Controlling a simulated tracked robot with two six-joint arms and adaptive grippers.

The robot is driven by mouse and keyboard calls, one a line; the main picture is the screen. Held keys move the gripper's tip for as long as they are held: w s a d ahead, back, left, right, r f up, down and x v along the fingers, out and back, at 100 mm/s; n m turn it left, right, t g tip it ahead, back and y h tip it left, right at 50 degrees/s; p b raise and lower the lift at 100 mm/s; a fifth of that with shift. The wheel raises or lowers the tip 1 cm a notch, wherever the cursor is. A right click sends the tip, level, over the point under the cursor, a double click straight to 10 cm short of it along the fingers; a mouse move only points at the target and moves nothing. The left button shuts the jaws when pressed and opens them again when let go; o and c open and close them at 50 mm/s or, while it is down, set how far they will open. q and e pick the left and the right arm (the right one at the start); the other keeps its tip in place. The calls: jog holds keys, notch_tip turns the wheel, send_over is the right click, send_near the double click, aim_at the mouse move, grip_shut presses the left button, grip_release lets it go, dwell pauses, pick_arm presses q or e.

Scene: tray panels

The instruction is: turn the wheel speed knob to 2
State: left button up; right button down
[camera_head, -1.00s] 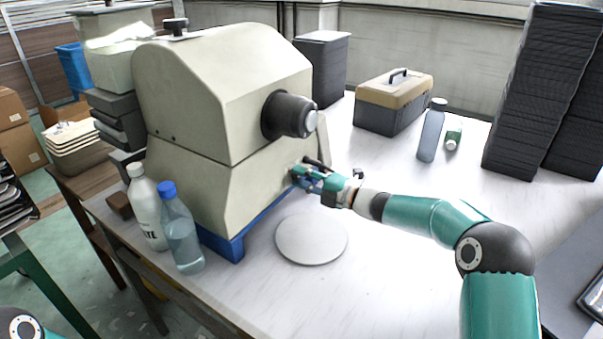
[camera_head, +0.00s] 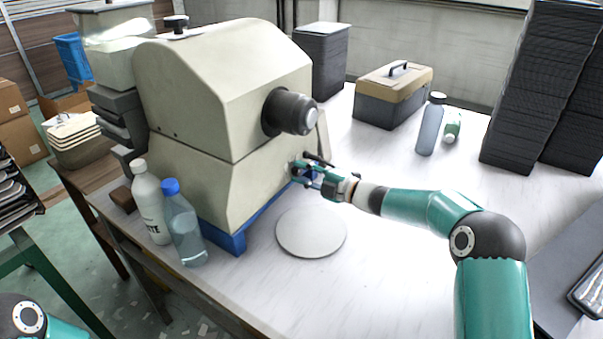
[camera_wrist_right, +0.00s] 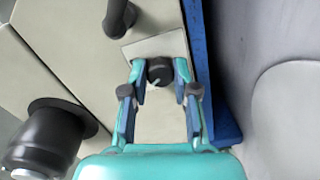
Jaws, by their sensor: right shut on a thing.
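The cream machine (camera_head: 215,90) stands on the white table with a blue base. The wheel speed knob (camera_wrist_right: 160,70) is a small black knob with a pale pointer line, on a light plate on the machine's front; no scale numbers can be read. My right gripper (camera_wrist_right: 161,74) has its two teal fingers on either side of the knob and is shut on it. In the head view my right gripper (camera_head: 306,173) hides the knob at the machine's lower front. Of my left arm only a link shows at the bottom left; its gripper is out of view.
A large dark cylinder (camera_head: 288,112) juts from the machine above my right gripper. A black lever (camera_wrist_right: 118,18) is near the knob plate. A pale round disc (camera_head: 311,233) lies on the table. Two bottles (camera_head: 185,230) stand at the left edge; a toolbox (camera_head: 393,98) is behind.

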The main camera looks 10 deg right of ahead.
jog(key=c, duration=1)
grip_release()
jog(key=shift+d+f, duration=0.15)
jog(key=shift+f, duration=0.15)
jog(key=shift+o, duration=0.6)
jog(key=shift+r, duration=0.1)
jog(key=v, duration=1.2)
